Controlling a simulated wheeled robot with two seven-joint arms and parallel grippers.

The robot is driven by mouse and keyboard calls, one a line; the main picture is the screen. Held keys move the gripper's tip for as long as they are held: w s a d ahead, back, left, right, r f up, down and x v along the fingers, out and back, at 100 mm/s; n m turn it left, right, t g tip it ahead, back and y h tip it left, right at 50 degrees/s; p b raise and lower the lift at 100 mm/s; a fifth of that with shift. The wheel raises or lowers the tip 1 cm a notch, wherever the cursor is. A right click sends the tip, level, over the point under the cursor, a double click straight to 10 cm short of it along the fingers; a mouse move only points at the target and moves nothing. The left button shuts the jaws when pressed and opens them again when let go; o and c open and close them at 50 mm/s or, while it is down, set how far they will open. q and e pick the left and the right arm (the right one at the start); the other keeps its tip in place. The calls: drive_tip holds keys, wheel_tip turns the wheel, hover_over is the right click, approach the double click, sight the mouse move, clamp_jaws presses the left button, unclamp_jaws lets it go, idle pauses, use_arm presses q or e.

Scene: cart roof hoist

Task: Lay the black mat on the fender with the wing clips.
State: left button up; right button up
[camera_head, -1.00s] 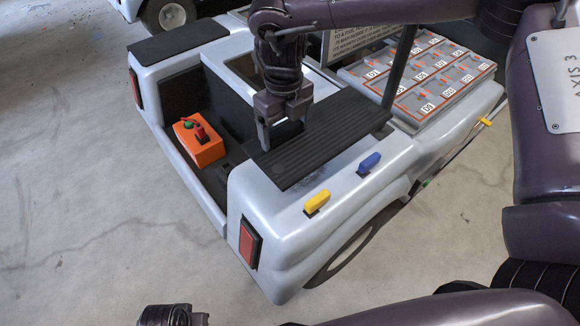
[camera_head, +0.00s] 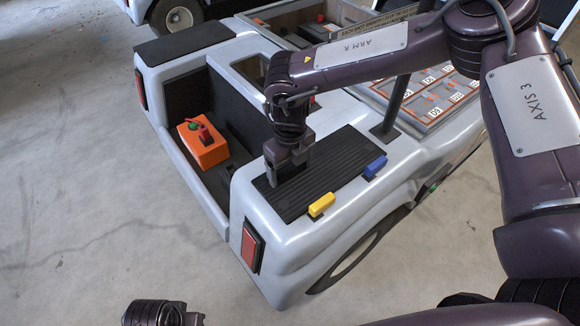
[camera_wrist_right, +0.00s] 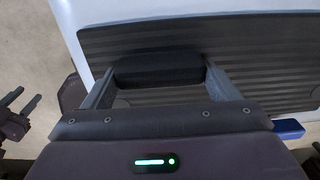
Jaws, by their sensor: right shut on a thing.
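The black ribbed mat (camera_head: 335,158) lies on or just over the top of the near grey fender (camera_head: 290,235); I cannot tell if it touches all along. My right gripper (camera_head: 272,178) is at the mat's rear end. In the right wrist view its fingers are shut on the mat's black grip block (camera_wrist_right: 160,70). A yellow wing clip (camera_head: 321,204) and a blue wing clip (camera_head: 375,166) sit along the mat's outer edge. Whether they overlap the mat is unclear. My left gripper (camera_head: 165,314) is low at the bottom edge; its fingers show apart in the right wrist view (camera_wrist_right: 22,108).
An orange box (camera_head: 203,145) with red and green knobs sits in the cart's dark well. A black post (camera_head: 398,97) rises just ahead of the mat. Numbered battery-like blocks (camera_head: 432,90) lie beyond. Another black mat (camera_head: 184,40) covers the far fender. The floor at left is clear.

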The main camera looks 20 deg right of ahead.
drive_tip(key=o, duration=1.2)
drive_tip(key=shift+f, duration=0.1)
use_arm(q)
drive_tip(key=shift+r, duration=0.1)
use_arm(e)
drive_tip(key=shift+o, duration=0.2)
drive_tip(key=shift+r, duration=0.45)
use_arm(q)
drive_tip(key=f, duration=0.2)
drive_tip(key=f+p, duration=0.1)
drive_tip(key=f, duration=0.2)
drive_tip(key=shift+w+a+f+p, duration=0.25)
drive_tip(key=shift+f+p, duration=0.1)
drive_tip(key=shift+f, duration=0.05)
use_arm(e)
wheel_tip(320, 180, up, 12)
drive_tip(key=shift+f, duration=0.25)
